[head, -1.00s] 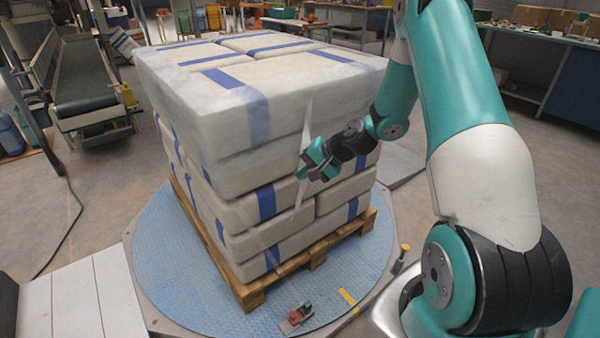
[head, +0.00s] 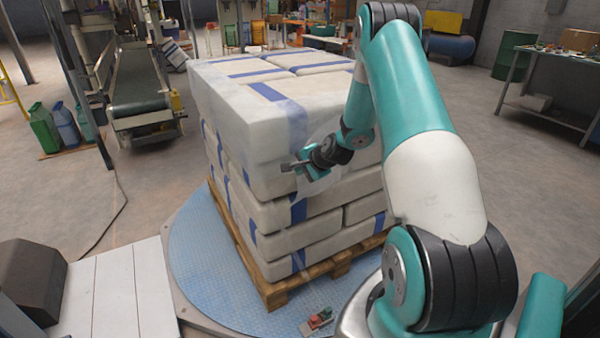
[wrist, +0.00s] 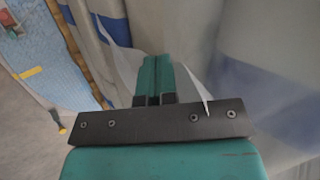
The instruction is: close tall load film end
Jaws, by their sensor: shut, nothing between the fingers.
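The tall load (head: 255,125) is several layers of white sacks with blue stripes, wrapped in translucent film, on a wooden pallet (head: 285,290). My gripper (head: 292,168) is at the load's right-hand face, near its front corner, around the second layer. Its fingers (wrist: 155,78) are shut and empty in the wrist view, with the sacks close in front. A loose, translucent film end (head: 320,133) shows around the gripper. In the wrist view, a pale pointed sliver of film (wrist: 198,85) hangs just right of the fingers. I cannot tell whether the fingers touch the film.
The pallet stands on a round blue turntable (head: 195,255). A conveyor (head: 140,85) and several jugs (head: 45,130) stand back left. White boards (head: 105,295) lie front left. A workbench (head: 555,110) is far right, with open floor before it.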

